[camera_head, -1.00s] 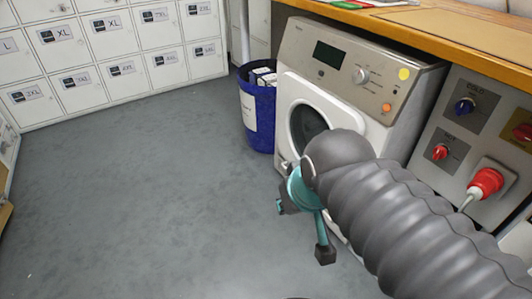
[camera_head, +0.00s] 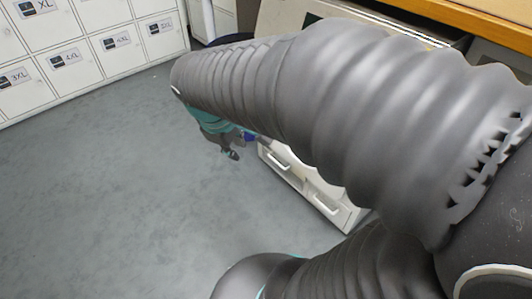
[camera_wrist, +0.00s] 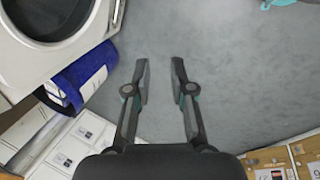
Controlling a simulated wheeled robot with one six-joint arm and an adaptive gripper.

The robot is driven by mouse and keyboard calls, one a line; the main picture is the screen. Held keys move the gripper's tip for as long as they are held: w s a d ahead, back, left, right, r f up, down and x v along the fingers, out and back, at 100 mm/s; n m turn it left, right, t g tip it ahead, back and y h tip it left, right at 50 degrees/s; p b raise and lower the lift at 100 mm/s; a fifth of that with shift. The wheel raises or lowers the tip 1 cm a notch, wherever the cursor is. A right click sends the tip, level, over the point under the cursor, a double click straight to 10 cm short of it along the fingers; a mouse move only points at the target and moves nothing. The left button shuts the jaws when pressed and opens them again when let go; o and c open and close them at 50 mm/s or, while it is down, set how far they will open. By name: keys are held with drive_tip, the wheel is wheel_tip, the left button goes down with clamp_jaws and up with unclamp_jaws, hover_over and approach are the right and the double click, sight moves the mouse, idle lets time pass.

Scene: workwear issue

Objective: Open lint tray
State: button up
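The white dryer (camera_head: 302,187) stands behind my arm in the head view. Its low front shows two panels with handles, a left one (camera_head: 279,158) and a right one (camera_head: 325,205); I cannot tell which is the lint tray. Both look shut. In the wrist view, the dryer's round door (camera_wrist: 55,12) fills the upper left. My gripper (camera_wrist: 160,68) is open and empty over bare floor, right of the dryer in that view. In the head view my gripper (camera_head: 234,153) hangs left of the left panel, apart from it. My arm hides most of the dryer.
A blue bin (camera_wrist: 82,78) stands beside the dryer in the wrist view, left of my gripper. White lockers (camera_head: 75,55) line the back left. A wooden counter (camera_head: 480,28) runs above the dryer. The grey floor (camera_head: 110,190) on the left is clear.

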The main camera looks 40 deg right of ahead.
drive_tip(key=w+d+f+n+g+h+b, duration=0.2)
drive_tip(key=w+d+f+n+h, duration=0.3)
drive_tip(key=w+f+n, duration=0.4)
drive_tip(key=w+d+f+n+g+h+b, duration=0.1)
drive_tip(key=w+d+f+n+g+h, duration=0.2)
drive_tip(key=w+d+f+n, duration=0.6)
drive_tip(key=n+t+h+b, duration=0.4)
drive_tip(key=n, duration=0.9)
approach(277, 162)
drive_tip(key=x, duration=1)
drive_tip(key=shift+f, duration=0.3)
clamp_jaws()
